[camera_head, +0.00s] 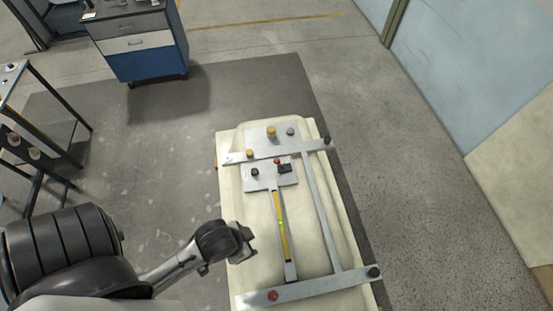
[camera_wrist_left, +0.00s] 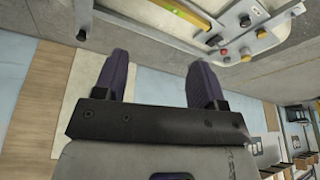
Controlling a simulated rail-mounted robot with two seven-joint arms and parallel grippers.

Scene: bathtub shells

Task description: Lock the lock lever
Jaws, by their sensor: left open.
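A cream bathtub shell (camera_head: 240,205) carries a grey metal frame with a long bar that has a yellow strip (camera_head: 280,225). A bracket plate (camera_head: 262,178) at the bar's far end holds a red knob (camera_head: 277,161) and dark knobs. I cannot tell for sure which part is the lock lever. My left gripper (camera_head: 246,243) is open and empty, near the shell's left edge, left of the yellow-strip bar and apart from it. In the left wrist view its two fingers (camera_wrist_left: 159,62) are spread, with the yellow bar (camera_wrist_left: 190,12) and frame beyond them at the top. My right gripper is not in view.
A crossbar with another red knob (camera_head: 273,295) lies at the shell's near end. A second long rail (camera_head: 322,215) runs along the right. A blue drawer cabinet (camera_head: 140,45) stands far left, and a dark rack (camera_head: 40,130) stands at the left. The floor beside the shell is clear.

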